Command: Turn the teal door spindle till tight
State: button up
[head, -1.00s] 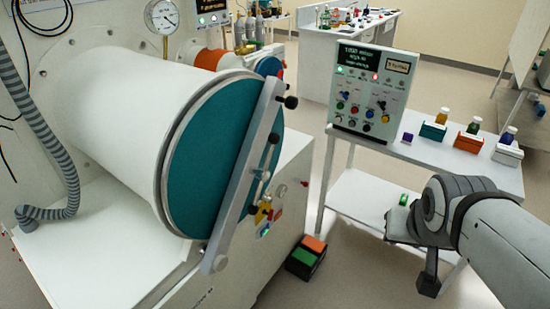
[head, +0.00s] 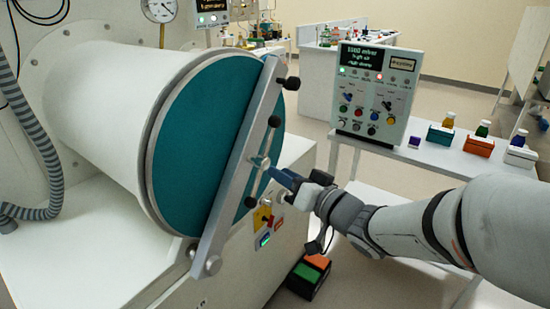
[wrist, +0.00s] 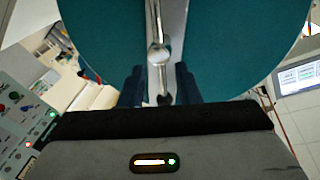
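The round teal door (head: 195,150) closes the end of the white chamber; a grey clamp bar (head: 238,165) crosses it diagonally. The spindle (head: 259,162) sits at the bar's middle, with a thin cross handle ending in black knobs, one above (head: 274,121) and one below (head: 249,201). In the wrist view the spindle's round hub (wrist: 158,56) is ahead and its handle runs vertically. My gripper (head: 276,171) is close in front of the spindle. In the wrist view its blue fingers (wrist: 161,88) stand apart, either side of the handle's lower end, with gaps visible. Contact is not visible.
A control panel (head: 375,92) stands on a white side table (head: 420,155) with several small bottles and coloured blocks. A two-colour pedal box (head: 309,275) lies on the floor below. A yellow-red switch (head: 263,217) is just below the spindle.

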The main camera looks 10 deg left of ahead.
aim_at(263, 167)
jog(key=x, duration=0.7)
jog(key=shift+w+a, duration=0.1)
jog(key=shift+a, duration=0.05)
grip_shut()
dwell(0.3)
